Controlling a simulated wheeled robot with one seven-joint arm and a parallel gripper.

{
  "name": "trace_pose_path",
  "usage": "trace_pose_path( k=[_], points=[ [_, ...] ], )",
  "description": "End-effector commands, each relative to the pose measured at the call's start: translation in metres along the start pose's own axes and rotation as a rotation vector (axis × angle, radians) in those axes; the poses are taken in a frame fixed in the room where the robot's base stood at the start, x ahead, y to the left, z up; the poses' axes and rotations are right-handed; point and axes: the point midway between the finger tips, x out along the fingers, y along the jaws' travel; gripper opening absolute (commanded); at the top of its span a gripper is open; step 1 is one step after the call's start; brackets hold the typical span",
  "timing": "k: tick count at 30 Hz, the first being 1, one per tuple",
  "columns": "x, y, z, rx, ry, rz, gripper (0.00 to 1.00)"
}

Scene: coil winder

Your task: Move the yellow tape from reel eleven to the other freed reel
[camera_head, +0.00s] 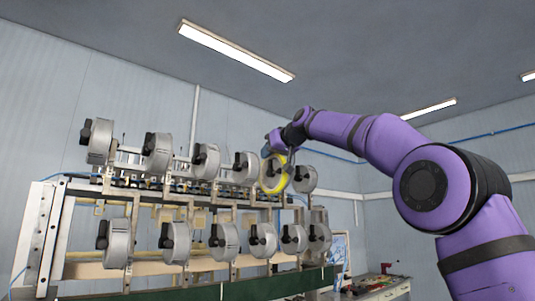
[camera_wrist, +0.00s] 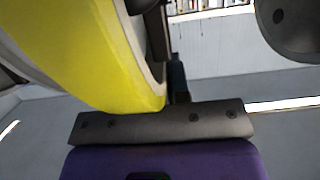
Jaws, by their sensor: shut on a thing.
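In the wrist view the yellow tape (camera_wrist: 75,55) fills the upper left, close against the dark gripper mount (camera_wrist: 160,122). The fingertips are mostly hidden there. I cannot tell whether the tape sits around a spindle or hangs free of it. Which reel is number eleven cannot be read.
The winder frame (camera_head: 40,240) carries two rows of grey reels with black knobs, including a lower row reel (camera_head: 117,243). In the wrist view a grey reel (camera_wrist: 290,30) is at the upper right. A workbench (camera_head: 385,290) stands at lower right. The reels are closely spaced.

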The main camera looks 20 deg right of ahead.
Motion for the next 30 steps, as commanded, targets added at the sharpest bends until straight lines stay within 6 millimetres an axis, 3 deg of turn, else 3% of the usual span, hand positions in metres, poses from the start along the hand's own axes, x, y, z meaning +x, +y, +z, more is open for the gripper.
trace_pose_path(
  k=[18,19,20,30],
  points=[
    [0.0001,0.0091,0.0003,-0.001,-0.001,0.000,0.00],
    [0.0001,0.0091,0.0003,-0.001,-0.001,0.000,0.23],
    [0.0001,0.0091,0.0003,-0.001,-0.001,0.000,0.28],
    [0.0001,0.0090,0.0003,-0.001,-0.001,0.000,0.28]
  ],
)
